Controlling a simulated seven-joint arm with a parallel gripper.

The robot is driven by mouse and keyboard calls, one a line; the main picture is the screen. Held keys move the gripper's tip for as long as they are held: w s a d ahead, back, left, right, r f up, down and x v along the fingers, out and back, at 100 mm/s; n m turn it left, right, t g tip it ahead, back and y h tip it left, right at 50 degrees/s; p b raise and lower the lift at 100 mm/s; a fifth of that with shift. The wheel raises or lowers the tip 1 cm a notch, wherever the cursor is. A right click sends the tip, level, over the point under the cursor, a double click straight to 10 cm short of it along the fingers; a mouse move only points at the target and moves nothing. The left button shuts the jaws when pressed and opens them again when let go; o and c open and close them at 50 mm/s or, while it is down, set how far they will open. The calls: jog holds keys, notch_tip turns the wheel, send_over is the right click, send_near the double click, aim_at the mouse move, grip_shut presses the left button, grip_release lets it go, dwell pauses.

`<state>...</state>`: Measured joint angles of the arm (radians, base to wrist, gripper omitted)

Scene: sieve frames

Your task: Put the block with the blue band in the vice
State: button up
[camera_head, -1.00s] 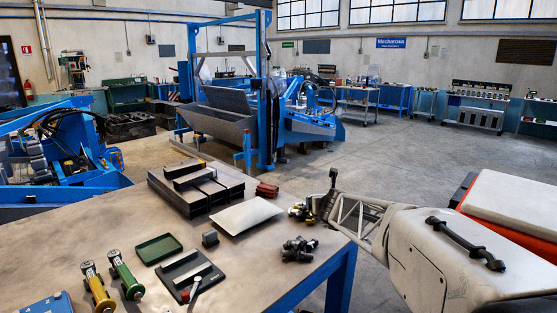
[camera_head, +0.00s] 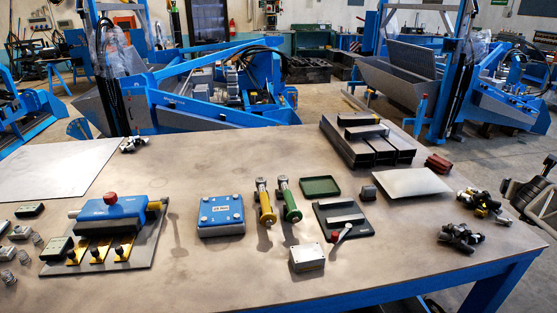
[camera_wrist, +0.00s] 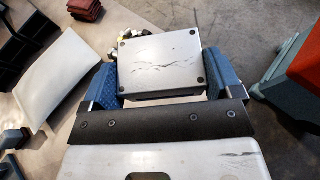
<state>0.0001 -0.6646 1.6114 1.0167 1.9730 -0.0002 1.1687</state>
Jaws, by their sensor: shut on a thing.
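In the wrist view my gripper (camera_wrist: 160,82) is shut on a grey metal block (camera_wrist: 158,62), its blue pads pressing the two sides. The block's top face has dark corner dots and scratch marks. No band shows on the visible faces. In the head view only part of my arm shows at the right edge, and the held block cannot be made out. The likely vice is a dark base (camera_head: 362,228) with two pale parallel bars and a red-knobbed lever, right of the table's middle. The space between its bars looks empty.
A pale box (camera_head: 307,257) stands in front of the dark base. A green tray (camera_head: 320,187), a small dark cube (camera_head: 368,193) and black channels (camera_head: 365,150) lie behind. Dark knob clusters (camera_head: 461,237) lie at right. A blue fixture (camera_head: 110,213) and blue box (camera_head: 221,212) stand left.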

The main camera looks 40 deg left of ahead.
jog(key=shift+a+r, duration=0.1)
jog(key=shift+a, duration=0.05)
jog(key=w+a+r+n+g+y, duration=0.1)
jog(key=a+r+n+y, duration=0.15)
jog(key=a, duration=1.05)
jog(key=w+a+r+n+g+y, duration=0.1)
jog(key=a+n+y, duration=0.25)
jog(key=a, duration=0.95)
jog(key=s+a+n+g+y, duration=0.2)
jog(key=s+a+n+y, duration=0.1)
jog(key=a, duration=1)
jog(key=s+a+n+g+y, duration=0.2)
jog(key=s+a, duration=0.1)
jog(key=a, duration=1)
jog(key=s+a+f+n+g, duration=0.2)
jog(key=s+a+n+g, duration=0.2)
jog(key=s+a, duration=0.7)
jog(key=s+a+f+n+g+y, duration=0.1)
jog(key=s+a+f+n+g, duration=0.1)
jog(key=s+a, duration=1)
jog(key=s+a+f+n+g, duration=0.2)
jog(key=s+a+n+g, duration=0.3)
jog(key=s+a, duration=0.7)
jog(key=shift+a+f+n+g+y, duration=0.25)
jog(key=shift+a+g, duration=0.75)
jog(key=shift+a, duration=2.45)
